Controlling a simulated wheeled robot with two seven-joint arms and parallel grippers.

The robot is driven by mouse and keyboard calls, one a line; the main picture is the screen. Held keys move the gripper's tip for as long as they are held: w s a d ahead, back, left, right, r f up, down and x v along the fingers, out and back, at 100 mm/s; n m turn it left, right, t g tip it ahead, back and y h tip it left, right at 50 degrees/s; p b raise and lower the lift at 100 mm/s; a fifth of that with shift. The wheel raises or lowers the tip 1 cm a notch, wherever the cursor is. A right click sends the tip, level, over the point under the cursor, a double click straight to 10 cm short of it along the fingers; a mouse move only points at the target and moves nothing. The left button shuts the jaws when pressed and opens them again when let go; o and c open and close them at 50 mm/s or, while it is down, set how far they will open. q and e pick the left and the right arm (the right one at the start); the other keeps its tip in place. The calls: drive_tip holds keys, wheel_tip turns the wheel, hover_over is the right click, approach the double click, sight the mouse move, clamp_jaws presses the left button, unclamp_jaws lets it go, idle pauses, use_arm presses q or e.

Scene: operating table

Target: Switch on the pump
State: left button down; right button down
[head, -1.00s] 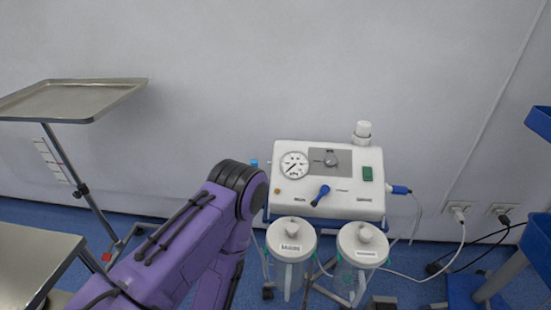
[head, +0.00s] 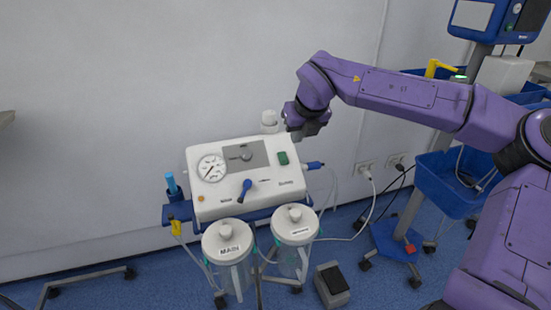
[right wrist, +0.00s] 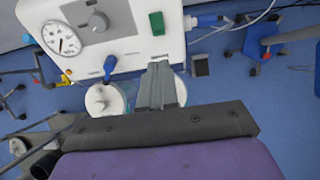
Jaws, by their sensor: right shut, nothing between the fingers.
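The pump (head: 222,200) is a white box with a round gauge (head: 211,168), a grey knob (head: 246,153), a blue lever (head: 244,190) and a green rocker switch (head: 283,158) at its right side. The switch also shows in the right wrist view (right wrist: 157,23), where it looks unlit. My right gripper (head: 307,130) is above and to the right of the switch, apart from it in the head view. In the right wrist view its fingers (right wrist: 160,68) are together and empty, pointing at the panel below the switch. My left gripper is not in view.
Two lidded jars (head: 229,243) hang in front of the pump. A white bottle-like part (head: 270,121) stands behind the panel, close to my right gripper. A dark foot pedal (head: 331,283) lies on the floor. A blue-tray cart (head: 443,185) stands at the right.

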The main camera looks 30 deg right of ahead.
drive_tip(key=shift+a, duration=0.1)
approach(285, 162)
drive_tip(key=x, duration=0.7)
drive_tip(key=shift+b, duration=0.3)
